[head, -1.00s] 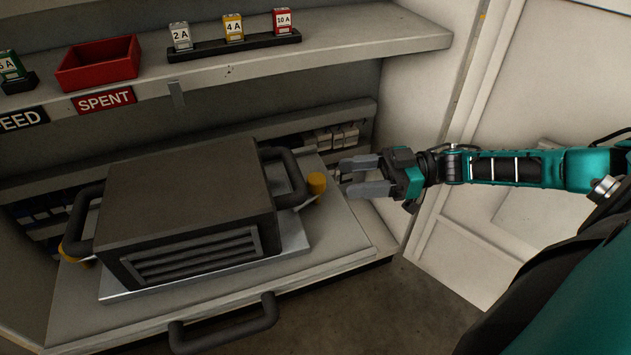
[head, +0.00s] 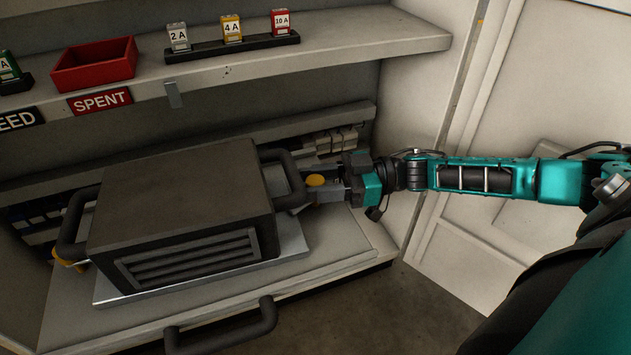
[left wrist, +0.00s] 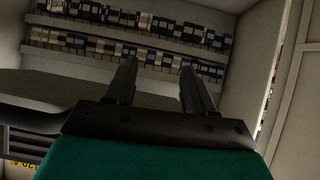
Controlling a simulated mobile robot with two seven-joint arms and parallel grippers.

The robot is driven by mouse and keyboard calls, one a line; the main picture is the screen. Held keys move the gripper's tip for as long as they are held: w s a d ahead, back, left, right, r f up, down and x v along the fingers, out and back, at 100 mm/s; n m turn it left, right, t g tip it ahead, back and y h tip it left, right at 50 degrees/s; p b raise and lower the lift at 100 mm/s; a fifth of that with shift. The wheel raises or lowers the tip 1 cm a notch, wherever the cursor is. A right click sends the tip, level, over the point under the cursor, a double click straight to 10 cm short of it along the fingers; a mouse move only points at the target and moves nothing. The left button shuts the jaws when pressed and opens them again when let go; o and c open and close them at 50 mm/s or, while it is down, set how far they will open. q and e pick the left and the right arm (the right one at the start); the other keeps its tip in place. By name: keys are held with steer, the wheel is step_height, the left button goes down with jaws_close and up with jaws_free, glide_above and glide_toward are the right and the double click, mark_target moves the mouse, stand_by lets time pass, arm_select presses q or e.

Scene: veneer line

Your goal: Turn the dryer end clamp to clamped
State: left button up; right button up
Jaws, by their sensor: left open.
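A dark grey box-shaped unit (head: 185,205) with a louvred front and two side handles sits on a pale metal plate (head: 294,240). A yellow-capped clamp (head: 315,181) stands at its right end and another yellow part (head: 68,256) shows partly behind the left handle. I cannot tell which is the dryer end clamp. My right gripper (head: 322,190) reaches in from the right with its fingers at the right yellow cap; whether they grip it is unclear. My left gripper (left wrist: 158,68) is open and empty in the left wrist view, outside the head view.
An upper shelf carries a red tray (head: 95,66) above a SPENT label and a rack (head: 232,47) of coloured fuse blocks. A black bar handle (head: 222,331) projects at the front. Fuse rows (left wrist: 130,38) line the back in the left wrist view.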

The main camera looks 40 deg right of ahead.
steer(key=c, duration=0.6)
steer(key=m+t+h+p, duration=0.1)
steer(key=m+t+p, duration=0.1)
steer(key=p, duration=0.2)
steer(key=m+t+h+p, duration=0.1)
steer(key=t+h+p, duration=0.1)
steer(key=p, duration=0.2)
steer(key=shift+r+m+t, duration=0.3)
steer(key=shift+r+m, duration=0.05)
steer(key=shift+m, duration=0.05)
steer(key=shift+f+m+t+h+p, duration=0.25)
steer(key=shift+m+t+h+p, duration=0.15)
steer(key=shift+t+h+p, duration=0.35)
steer(key=o, duration=0.9)
steer(key=shift+f, duration=0.1)
steer(key=shift+o, duration=0.2)
